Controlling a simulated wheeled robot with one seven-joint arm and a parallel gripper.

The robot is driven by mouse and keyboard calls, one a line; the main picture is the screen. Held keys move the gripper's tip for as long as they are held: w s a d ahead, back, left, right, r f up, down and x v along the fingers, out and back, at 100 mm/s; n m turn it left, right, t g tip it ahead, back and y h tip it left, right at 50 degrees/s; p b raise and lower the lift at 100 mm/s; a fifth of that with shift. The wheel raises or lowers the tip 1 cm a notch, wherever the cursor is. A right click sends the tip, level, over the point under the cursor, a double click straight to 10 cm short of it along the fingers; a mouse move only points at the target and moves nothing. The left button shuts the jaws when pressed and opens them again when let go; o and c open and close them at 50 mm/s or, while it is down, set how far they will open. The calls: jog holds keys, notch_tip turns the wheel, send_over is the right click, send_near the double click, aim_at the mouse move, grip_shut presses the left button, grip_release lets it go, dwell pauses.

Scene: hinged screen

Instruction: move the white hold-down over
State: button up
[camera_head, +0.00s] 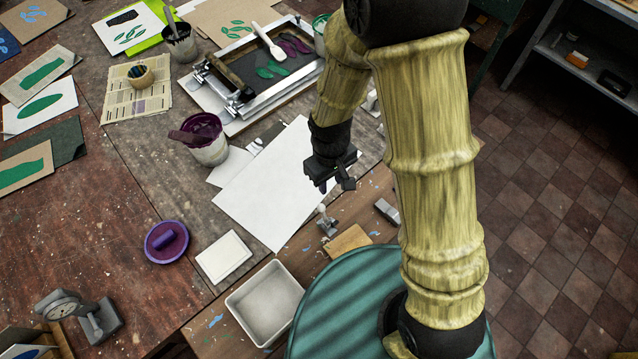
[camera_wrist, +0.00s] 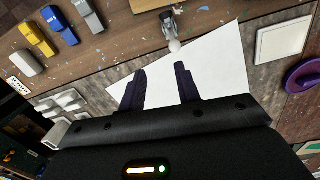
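A small metal fitting with a pale round knob (camera_head: 327,224) stands at the front edge of the white paper sheet (camera_head: 262,190). It looks like the white hold-down; it also shows in the wrist view (camera_wrist: 172,30), knob towards my gripper. My gripper (camera_head: 344,184) hangs over the right part of the sheet, beyond the fitting and apart from it. In the wrist view its two dark fingers (camera_wrist: 162,78) are spread with only paper between them. The hinged screen (camera_head: 318,70) lies at the back, with metal hinge clamps (camera_head: 240,98) on its left side.
A white spatula (camera_head: 267,42) lies across the screen. A purple ink pot (camera_head: 208,148) stands left of the paper. A white tray (camera_head: 265,303), a white pad (camera_head: 223,256) and a wooden block (camera_head: 348,241) are in front. Yellow and blue blocks (camera_wrist: 60,25) show in the wrist view.

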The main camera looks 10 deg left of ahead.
aim_at(321, 205)
jog(key=a+f, duration=0.1)
jog(key=s+a+f+n, duration=0.1)
jog(key=shift+s+a+f, duration=0.15)
jog(key=shift+s+a, duration=0.05)
jog(key=shift+a, duration=0.15)
jog(key=shift+d, duration=0.1)
jog(key=shift+f, duration=0.1)
jog(key=f+b, duration=0.4)
jog(key=f, duration=0.1)
jog(key=f+b, duration=0.3)
jog(key=shift+s+d+f, duration=0.15)
jog(key=shift+s+d, duration=0.05)
jog(key=shift+d, duration=0.1)
jog(key=shift+r+p, duration=0.3)
jog(key=shift+r, duration=0.05)
jog(key=c, duration=0.3)
jog(key=shift+a, duration=0.1)
jog(key=shift+c, duration=1.1)
